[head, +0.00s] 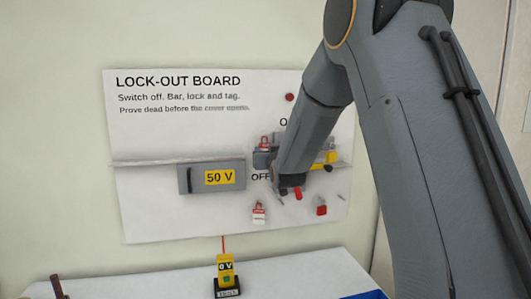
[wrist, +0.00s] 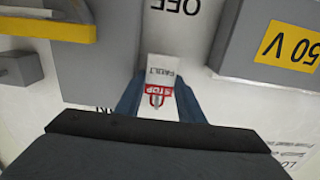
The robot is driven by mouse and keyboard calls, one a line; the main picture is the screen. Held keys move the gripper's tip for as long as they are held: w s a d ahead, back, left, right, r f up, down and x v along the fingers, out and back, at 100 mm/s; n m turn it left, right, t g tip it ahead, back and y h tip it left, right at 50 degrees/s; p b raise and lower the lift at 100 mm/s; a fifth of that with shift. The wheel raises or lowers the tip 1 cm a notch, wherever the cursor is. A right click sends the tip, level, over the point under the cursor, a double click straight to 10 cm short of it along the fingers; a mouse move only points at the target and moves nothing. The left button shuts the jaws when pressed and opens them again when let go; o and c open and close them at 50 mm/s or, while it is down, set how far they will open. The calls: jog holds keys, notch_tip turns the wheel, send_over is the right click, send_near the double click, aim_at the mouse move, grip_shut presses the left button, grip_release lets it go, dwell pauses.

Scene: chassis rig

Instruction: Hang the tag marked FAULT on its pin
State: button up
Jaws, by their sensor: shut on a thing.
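The white tag marked FAULT (wrist: 160,74), with a red STOP band, is between the two fingers of my gripper (wrist: 158,98) in the wrist view. Its lettering appears upside down. A red outline around a small grey spot shows near its red end; I cannot tell whether this is a pin through its hole. In the head view my gripper (head: 290,188) is close to the board, below the switch area, and the held tag cannot be made out there. Small pins (head: 341,197) show at the board's lower right; which one belongs to the tag cannot be read.
The lock-out board (head: 150,150) carries a grey 50 V box (head: 190,179), a yellow bar (head: 326,158) and a red padlock (head: 321,210). Another red-and-white tag (head: 259,214) hangs lower left of my gripper. A yellow meter (head: 226,268) stands on the bench (head: 170,280).

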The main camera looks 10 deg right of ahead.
jog(key=o, duration=1.1)
jog(key=shift+a, duration=0.1)
jog(key=shift+d, duration=0.2)
jog(key=shift+s, duration=0.1)
